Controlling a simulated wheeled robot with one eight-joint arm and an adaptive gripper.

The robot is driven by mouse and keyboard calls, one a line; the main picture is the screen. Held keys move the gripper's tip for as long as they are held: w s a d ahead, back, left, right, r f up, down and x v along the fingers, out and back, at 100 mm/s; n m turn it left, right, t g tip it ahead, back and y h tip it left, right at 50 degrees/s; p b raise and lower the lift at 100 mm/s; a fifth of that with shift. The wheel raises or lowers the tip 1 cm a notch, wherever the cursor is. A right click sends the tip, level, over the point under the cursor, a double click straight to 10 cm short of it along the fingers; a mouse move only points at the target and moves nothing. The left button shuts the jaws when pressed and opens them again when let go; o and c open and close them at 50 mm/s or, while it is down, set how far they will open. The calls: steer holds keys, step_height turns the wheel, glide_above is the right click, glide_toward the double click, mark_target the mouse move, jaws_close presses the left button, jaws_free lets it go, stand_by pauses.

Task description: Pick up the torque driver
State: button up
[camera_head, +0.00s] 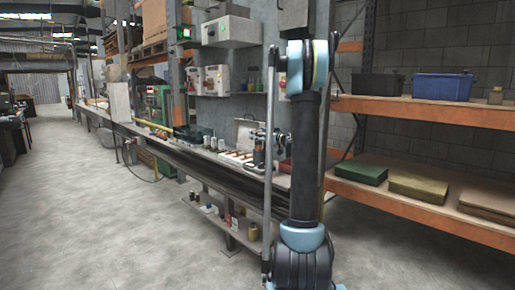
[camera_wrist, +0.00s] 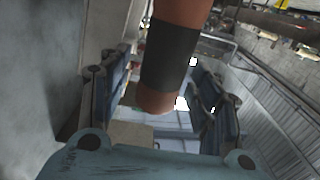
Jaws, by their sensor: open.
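In the wrist view an orange-brown, rounded rod with a broad black band, which looks like the torque driver (camera_wrist: 168,55), reaches down from the top edge. Its rounded end shows between the two blue-grey fingers of my gripper (camera_wrist: 158,82). The fingers stand apart on either side, with gaps visible beside the rod. The rod's upper part is cut off by the frame. In the head view my gripper (camera_head: 264,137) is small and partly hidden by my arm, over the bench by an open case (camera_head: 245,133). I cannot pick out the driver there for certain.
The long workbench (camera_head: 165,140) carries several small items left of the case, with bottles on its lower shelf (camera_head: 215,208). Orange-beamed shelving (camera_head: 425,107) at right holds a blue bin (camera_head: 444,87) and boxes. Control boxes (camera_head: 230,32) hang above the bench. The floor (camera_head: 110,225) at left is clear.

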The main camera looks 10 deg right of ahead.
steer(key=c, duration=1.3)
